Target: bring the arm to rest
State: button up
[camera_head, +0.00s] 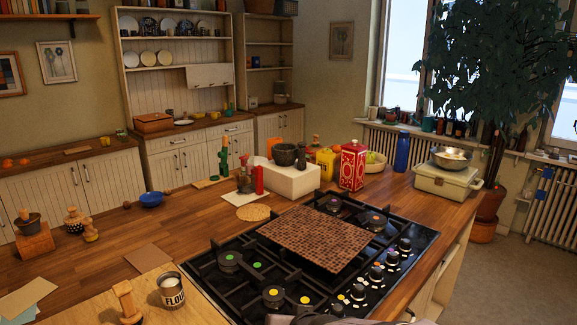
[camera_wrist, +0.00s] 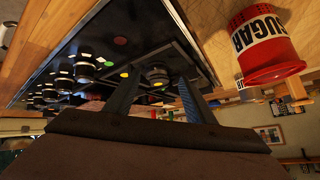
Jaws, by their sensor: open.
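My gripper (camera_wrist: 158,92) shows in the wrist view, with its two dark fingers apart and nothing held between them. The black gas hob (camera_wrist: 95,62) lies beyond the fingers, with its burners and row of knobs. A red and white tin marked SUGAR (camera_wrist: 264,45) is to the right of the fingers, apart from them. In the head view I cannot make out the gripper. The hob (camera_head: 218,275) is set into the wooden island worktop (camera_head: 185,232) there, and a brown mosaic board (camera_head: 316,240) lies over its middle.
A FLOUR tin (camera_head: 173,291) and a wooden piece (camera_head: 127,303) stand left of the hob. Behind it are a white block (camera_head: 292,181) bearing a dark mortar, a red canister (camera_head: 352,167) and a blue bottle (camera_head: 402,151). A metal bowl (camera_head: 451,158) sits at the right. The left worktop has free room.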

jog(key=s+d+f+g, duration=0.1)
jog(key=s+d, duration=0.1)
jog(key=d, duration=0.1)
jog(key=s+d+f+m+g+h, duration=0.1)
jog(key=s+d, duration=0.1)
jog(key=d, duration=0.1)
jog(key=s+d+m+g+h, duration=0.1)
jog(key=s+d, duration=0.2)
jog(key=shift+d+f, duration=0.3)
jog(key=shift+f, duration=0.1)
jog(key=s+d+f+n+g, duration=0.1)
jog(key=s+d+f+g, duration=0.1)
jog(key=s, duration=0.5)
jog(key=s+d+f+g+h, duration=0.1)
jog(key=s+d+f+g, duration=0.2)
jog(key=s, duration=0.4)
jog(key=shift+s+d+f+n+g+p, duration=0.25)
jog(key=shift+s+d+n+g+p, duration=0.1)
jog(key=shift+d+n+g, duration=0.1)
